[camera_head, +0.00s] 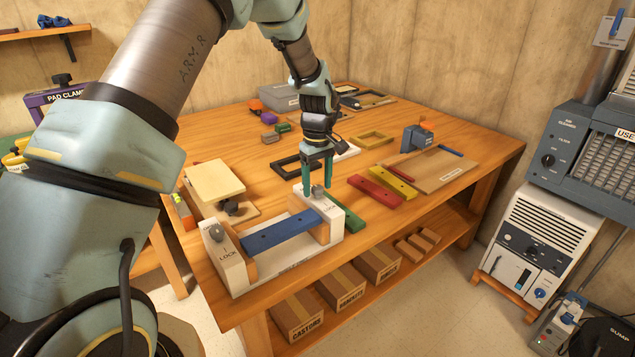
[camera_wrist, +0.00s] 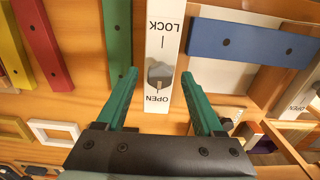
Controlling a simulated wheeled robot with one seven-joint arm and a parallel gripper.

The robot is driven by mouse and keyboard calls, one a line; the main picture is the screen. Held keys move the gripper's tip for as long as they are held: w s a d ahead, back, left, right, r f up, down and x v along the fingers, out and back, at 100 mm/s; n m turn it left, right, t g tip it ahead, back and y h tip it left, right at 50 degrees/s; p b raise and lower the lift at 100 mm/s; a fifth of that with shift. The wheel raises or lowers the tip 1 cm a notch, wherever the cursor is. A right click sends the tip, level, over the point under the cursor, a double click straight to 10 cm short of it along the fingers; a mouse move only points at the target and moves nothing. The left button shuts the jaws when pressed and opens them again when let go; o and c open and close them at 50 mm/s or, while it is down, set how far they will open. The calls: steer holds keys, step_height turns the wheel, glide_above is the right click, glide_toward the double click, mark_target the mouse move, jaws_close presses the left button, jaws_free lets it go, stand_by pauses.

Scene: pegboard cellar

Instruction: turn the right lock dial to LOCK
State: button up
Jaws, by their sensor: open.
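The right lock dial (camera_head: 318,191) is a small grey knob on the white right end block (camera_head: 334,222) of a fixture. In the wrist view the dial (camera_wrist: 159,76) sits between the printed words LOCK and OPEN, closer to OPEN; I cannot tell which way it points. My gripper (camera_head: 317,189) points down over it, with green fingers apart on either side of the dial. The wrist view shows the fingers (camera_wrist: 160,76) with gaps to the dial, nothing held. The left dial (camera_head: 217,232) stands on the left end block, and a blue bar (camera_head: 284,230) lies between the blocks.
A green bar (camera_head: 348,218) lies close to the right end block, with red (camera_head: 375,190) and yellow (camera_head: 393,181) bars beyond. Frames and small blocks lie farther back. The table front edge is close to the fixture.

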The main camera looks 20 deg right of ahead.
jaws_close()
stand_by(0.4)
